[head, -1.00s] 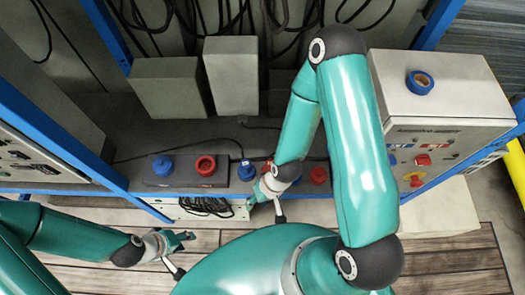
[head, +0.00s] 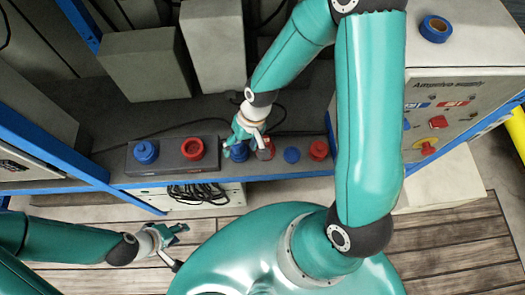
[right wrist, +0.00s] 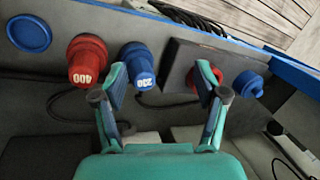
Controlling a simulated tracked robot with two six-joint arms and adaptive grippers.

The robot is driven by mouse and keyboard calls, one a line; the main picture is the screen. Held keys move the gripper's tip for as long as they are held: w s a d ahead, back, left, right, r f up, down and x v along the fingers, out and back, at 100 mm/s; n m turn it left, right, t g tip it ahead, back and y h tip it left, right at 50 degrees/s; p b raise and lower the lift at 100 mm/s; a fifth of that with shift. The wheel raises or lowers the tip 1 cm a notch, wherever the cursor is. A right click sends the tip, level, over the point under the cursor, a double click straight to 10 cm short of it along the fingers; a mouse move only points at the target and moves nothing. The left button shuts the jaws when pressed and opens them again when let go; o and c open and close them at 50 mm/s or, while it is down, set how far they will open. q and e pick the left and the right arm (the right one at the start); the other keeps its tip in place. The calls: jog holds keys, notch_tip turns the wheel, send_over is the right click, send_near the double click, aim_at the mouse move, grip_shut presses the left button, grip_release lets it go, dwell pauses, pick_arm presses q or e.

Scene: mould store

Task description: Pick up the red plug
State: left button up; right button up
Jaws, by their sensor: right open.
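The red plug (right wrist: 86,58), marked 400, stands on the shelf in the right wrist view, left of the blue plug (right wrist: 138,65), marked 230. In the head view the red plug (head: 266,151) is partly hidden by my right gripper (head: 240,140), which is over the blue plug (head: 238,155). My right gripper (right wrist: 160,76) is open and empty. Its left finger is before the blue plug and its right finger before the red socket; the red plug is outside the fingers. My left gripper (head: 178,232) is low at the left, too small to judge.
A dark box (head: 168,157) holds a blue socket (head: 145,152) and a red socket (head: 193,148). A blue cap (head: 291,155) and a red cap (head: 318,150) are right of the plugs. Grey boxes stand behind. A blue rail (head: 70,158) edges the shelf.

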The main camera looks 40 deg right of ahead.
jog(key=w+d+r+h+b, duration=0.1)
jog(key=w+d+r+b, duration=0.1)
jog(key=d+b, duration=0.25)
notch_tip(320, 180, up, 5)
jog(key=m+h+b, duration=0.2)
jog(key=b, duration=0.4)
send_over(266, 139)
jog(key=f, duration=0.3)
jog(key=f+b, duration=0.1)
jog(key=f, duration=0.7)
jog(key=shift+s+a+b, duration=0.2)
jog(key=shift+s+b, duration=0.05)
jog(key=shift+b, duration=0.05)
jog(key=shift+w+d+f+b, duration=0.15)
jog(key=shift+f+b, duration=0.25)
jog(key=shift+f, duration=2.15)
pick_arm(q)
notch_tip(266, 139, down, 16)
jog(key=shift+r, duration=0.1)
pick_arm(e)
jog(key=shift+c, duration=0.3)
jog(key=shift+w, duration=0.1)
jog(key=c, duration=1.3)
